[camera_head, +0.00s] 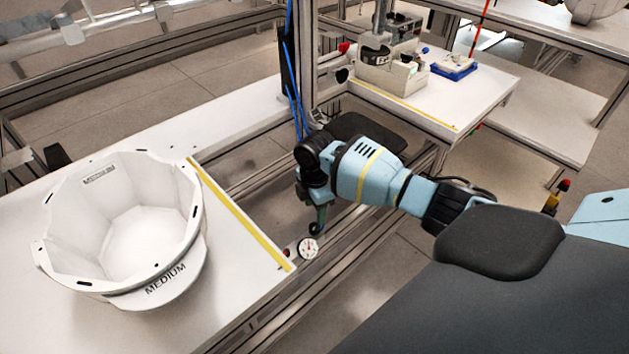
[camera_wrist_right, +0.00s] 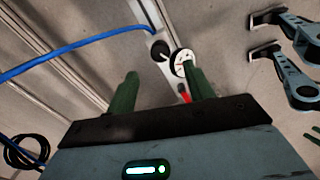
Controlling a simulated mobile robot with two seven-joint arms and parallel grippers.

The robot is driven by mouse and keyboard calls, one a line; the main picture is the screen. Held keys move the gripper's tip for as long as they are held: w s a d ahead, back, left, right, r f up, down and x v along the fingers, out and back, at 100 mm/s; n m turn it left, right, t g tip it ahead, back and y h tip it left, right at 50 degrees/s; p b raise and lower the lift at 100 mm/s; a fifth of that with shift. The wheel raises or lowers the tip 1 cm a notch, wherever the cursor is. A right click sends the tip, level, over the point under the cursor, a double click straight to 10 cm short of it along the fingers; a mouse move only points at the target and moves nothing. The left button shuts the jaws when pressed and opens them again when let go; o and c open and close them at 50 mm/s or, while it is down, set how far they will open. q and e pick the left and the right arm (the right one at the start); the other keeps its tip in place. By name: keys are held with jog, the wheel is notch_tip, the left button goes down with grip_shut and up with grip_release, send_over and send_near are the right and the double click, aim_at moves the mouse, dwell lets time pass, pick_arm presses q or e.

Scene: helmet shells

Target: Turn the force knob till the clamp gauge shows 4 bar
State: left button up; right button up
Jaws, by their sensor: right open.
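The clamp gauge (camera_head: 308,247) is a small round white dial with red marks on the rail beside the white table. Its needle is too small to read. In the right wrist view the gauge (camera_wrist_right: 182,60) is partly covered by my right finger. A round black knob (camera_head: 316,229) sits right beside the gauge; it also shows in the right wrist view (camera_wrist_right: 160,50). My right gripper (camera_head: 321,213) points down just above the knob. Its green fingers (camera_wrist_right: 162,80) are apart, with the knob showing beyond the gap between them. I cannot tell whether they touch it. My left gripper is not in view.
A white helmet shell marked MEDIUM (camera_head: 125,235) sits on the left table, near a yellow line (camera_head: 240,214). Blue hoses (camera_head: 292,85) hang by the post. A beige fixture (camera_head: 390,74) and blue tray (camera_head: 454,67) stand on the back table.

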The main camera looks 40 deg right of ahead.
aim_at(315, 226)
notch_tip(315, 226, down, 8)
jog(key=shift+r+b, duration=0.15)
jog(key=shift+b, duration=0.65)
jog(key=c, duration=1)
